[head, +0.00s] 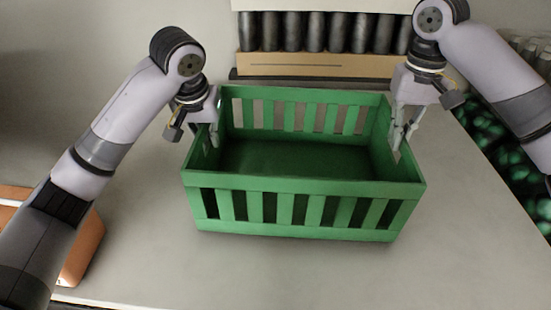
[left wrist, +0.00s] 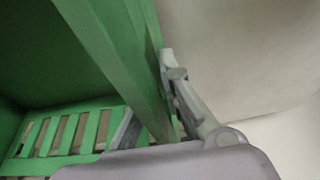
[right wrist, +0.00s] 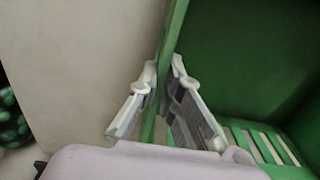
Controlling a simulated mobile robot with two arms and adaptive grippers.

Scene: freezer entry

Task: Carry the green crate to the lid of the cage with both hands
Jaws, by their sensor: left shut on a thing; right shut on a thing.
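The green crate (head: 305,187) has slatted sides, is open at the top and looks empty. It appears upright over the pale surface; I cannot tell whether it touches it. My left gripper (head: 212,130) is shut on the crate's left end wall, one finger inside and one outside. The left wrist view shows that wall (left wrist: 120,60) between the fingers. My right gripper (head: 404,128) is shut on the right end wall. The right wrist view shows that wall (right wrist: 172,45) between the fingers. I cannot pick out the lid of the cage for certain.
A cardboard box (head: 320,66) with a row of dark cylinders (head: 330,32) stands behind the crate. Dark green round items (head: 495,145) lie at the right, beyond the surface's edge. An orange object (head: 82,245) is at the lower left. The pale surface (head: 450,260) is clear around the crate.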

